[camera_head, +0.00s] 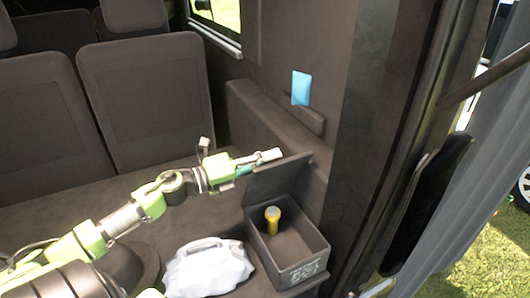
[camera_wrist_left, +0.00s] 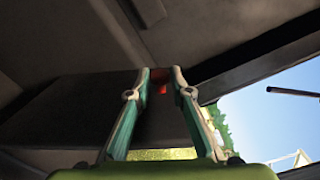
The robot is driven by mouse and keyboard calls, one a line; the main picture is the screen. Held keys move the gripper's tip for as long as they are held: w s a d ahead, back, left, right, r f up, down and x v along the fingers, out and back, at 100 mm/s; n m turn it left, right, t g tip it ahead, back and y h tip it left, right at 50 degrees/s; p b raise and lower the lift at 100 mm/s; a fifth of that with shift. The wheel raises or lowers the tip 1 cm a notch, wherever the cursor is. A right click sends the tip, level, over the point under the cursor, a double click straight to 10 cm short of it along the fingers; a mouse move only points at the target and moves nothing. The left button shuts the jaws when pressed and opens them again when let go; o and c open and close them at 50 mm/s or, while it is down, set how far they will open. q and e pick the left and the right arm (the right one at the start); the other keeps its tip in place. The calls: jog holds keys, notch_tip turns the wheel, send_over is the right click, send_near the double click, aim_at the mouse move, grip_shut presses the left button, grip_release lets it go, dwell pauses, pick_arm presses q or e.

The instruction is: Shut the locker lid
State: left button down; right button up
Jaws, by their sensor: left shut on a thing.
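The locker (camera_head: 287,262) is an open dark box at the lower middle right in the head view. Its dark lid (camera_head: 282,180) stands raised at the back of the box. My left gripper (camera_head: 272,156) reaches in from the left and is shut at the lid's upper edge, with the lid between its fingers. In the left wrist view the gripper's fingertips (camera_wrist_left: 161,76) are close together, with a small red patch between them; their contact with the lid is hard to make out. My right gripper is not in view.
A yellow flashlight (camera_head: 272,220) stands inside the locker. A white bag-like object (camera_head: 208,268) lies left of the locker. Dark seats (camera_head: 150,100) fill the back left, and a blue card (camera_head: 301,88) is on the wall behind the lid.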

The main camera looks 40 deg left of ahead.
pick_arm(q)
jog(key=shift+d, duration=0.1)
dwell(0.3)
jog(key=c, duration=1.8)
grip_release()
jog(key=shift+c, duration=0.2)
jog(key=v, duration=1.2)
jog(key=shift+f, duration=0.1)
